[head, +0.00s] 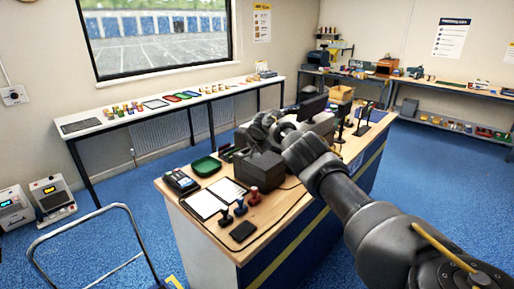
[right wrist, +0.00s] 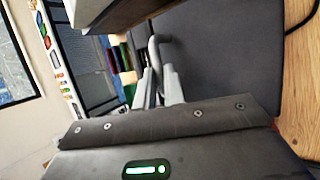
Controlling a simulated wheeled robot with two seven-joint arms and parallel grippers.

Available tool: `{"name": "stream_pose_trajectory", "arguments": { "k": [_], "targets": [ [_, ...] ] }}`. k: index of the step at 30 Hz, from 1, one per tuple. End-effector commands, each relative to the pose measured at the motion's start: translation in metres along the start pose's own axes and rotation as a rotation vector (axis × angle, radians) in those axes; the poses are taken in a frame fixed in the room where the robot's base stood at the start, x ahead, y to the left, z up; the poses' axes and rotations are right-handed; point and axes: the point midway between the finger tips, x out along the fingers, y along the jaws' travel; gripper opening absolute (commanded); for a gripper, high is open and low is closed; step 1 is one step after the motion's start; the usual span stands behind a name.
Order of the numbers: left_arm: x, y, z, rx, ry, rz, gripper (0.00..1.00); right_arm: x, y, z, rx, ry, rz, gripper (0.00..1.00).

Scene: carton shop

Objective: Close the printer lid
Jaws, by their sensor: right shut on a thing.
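The printer (head: 262,170) is a dark grey box on the counter, in the middle of the head view. My right arm reaches over from the right, and my right gripper (head: 276,131) is at the top of the printer, partly hiding it. In the right wrist view, my right gripper's grey fingers (right wrist: 160,84) are closed together on a thin curved grey bar (right wrist: 158,42), which looks like a lid handle. A broad dark panel (right wrist: 232,45) fills the area beside the fingers. The lid's exact angle is hard to tell. My left gripper is not in view.
The counter (head: 262,222) also holds a card terminal (head: 181,182), a green tray (head: 206,166), white sheets (head: 203,205), stamps (head: 254,195) and a monitor (head: 312,107). A metal trolley handle (head: 92,217) stands at the front left. Blue floor is open around the counter.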

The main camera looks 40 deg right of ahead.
Motion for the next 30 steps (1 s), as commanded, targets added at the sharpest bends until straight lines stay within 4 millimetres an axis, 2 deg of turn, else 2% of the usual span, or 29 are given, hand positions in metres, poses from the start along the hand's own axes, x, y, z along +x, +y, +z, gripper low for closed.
{"name": "stream_pose_trajectory", "arguments": {
  "k": [1, 17, 18, 22, 23, 30],
  "targets": [
    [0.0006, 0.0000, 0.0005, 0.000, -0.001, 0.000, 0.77, -0.0063, 0.0138, 0.0005, 0.010, -0.002, 0.037, 0.00],
    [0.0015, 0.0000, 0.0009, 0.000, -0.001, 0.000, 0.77, -0.0057, 0.0144, -0.0041, 0.009, 0.002, 0.038, 0.00],
    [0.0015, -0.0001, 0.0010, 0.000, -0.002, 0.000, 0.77, -0.0057, 0.0143, -0.0040, 0.009, 0.002, 0.038, 0.13],
    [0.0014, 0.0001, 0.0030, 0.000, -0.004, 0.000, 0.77, -0.0053, 0.0126, -0.0032, 0.008, 0.003, 0.036, 0.30],
    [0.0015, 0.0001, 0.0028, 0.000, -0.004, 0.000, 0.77, -0.0052, 0.0119, -0.0028, 0.008, 0.003, 0.036, 0.33],
    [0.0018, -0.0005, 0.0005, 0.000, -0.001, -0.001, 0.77, -0.0044, 0.0075, 0.0008, 0.010, 0.000, 0.029, 0.33]
  ]
}}
